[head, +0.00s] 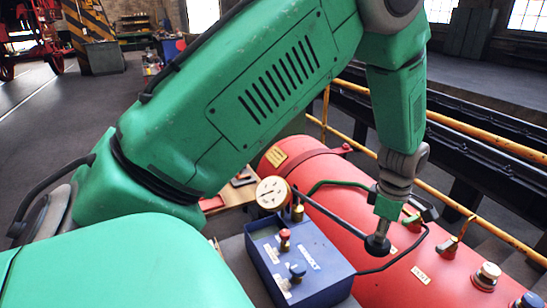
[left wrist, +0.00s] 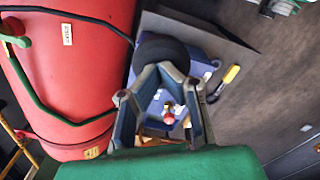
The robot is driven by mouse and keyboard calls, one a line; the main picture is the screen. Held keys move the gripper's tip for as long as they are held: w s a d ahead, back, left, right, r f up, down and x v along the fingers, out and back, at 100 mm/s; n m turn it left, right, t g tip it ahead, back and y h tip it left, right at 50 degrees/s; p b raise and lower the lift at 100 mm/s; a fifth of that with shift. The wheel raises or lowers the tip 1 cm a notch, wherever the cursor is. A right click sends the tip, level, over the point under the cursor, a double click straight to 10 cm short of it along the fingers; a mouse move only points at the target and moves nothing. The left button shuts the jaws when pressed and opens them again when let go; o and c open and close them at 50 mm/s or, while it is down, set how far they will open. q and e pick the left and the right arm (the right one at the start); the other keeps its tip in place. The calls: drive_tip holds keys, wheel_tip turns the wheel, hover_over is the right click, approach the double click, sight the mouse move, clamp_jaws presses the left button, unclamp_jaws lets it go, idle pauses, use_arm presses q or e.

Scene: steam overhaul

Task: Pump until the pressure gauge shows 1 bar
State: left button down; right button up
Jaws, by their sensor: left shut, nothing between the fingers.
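The cream round pressure gauge (head: 273,193) stands at the back of the blue box (head: 305,250); its reading is too small to tell. A dark pump lever (head: 332,218) slopes from beside the gauge to a black round knob (head: 377,245). My left gripper (head: 381,227) is shut and empty, pointing down right above this knob. In the left wrist view the knob (left wrist: 161,48) lies just beyond the fingertips (left wrist: 163,72); I cannot tell whether they touch. The box carries a red knob (head: 285,238) and a blue knob (head: 297,271). My right gripper is not in view.
A large red tank (head: 400,275) with valves lies behind and right of the box. A green hose (head: 335,184) runs over it. Yellow rails (head: 455,203) stand beyond. Open grey floor (head: 70,135) lies at the left. A yellow-handled tool (left wrist: 231,74) shows in the wrist view.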

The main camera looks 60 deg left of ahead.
use_arm(q)
wheel_tip(320, 180, down, 15)
drive_tip(key=b, duration=0.6)
wheel_tip(320, 180, up, 17)
drive_tip(key=p, duration=1.5)
drive_tip(key=shift+r, duration=0.2)
drive_tip(key=shift+f, duration=0.1)
drive_tip(key=shift+f+b, duration=0.4)
drive_tip(key=shift+f, duration=0.7)
wheel_tip(320, 180, down, 15)
drive_tip(key=b, duration=0.9)
wheel_tip(320, 180, up, 18)
drive_tip(key=p, duration=1.4)
drive_tip(key=shift+f+p, duration=0.2)
drive_tip(key=shift+p, duration=0.15)
drive_tip(key=shift+f, duration=0.2)
drive_tip(key=shift+f, duration=0.15)
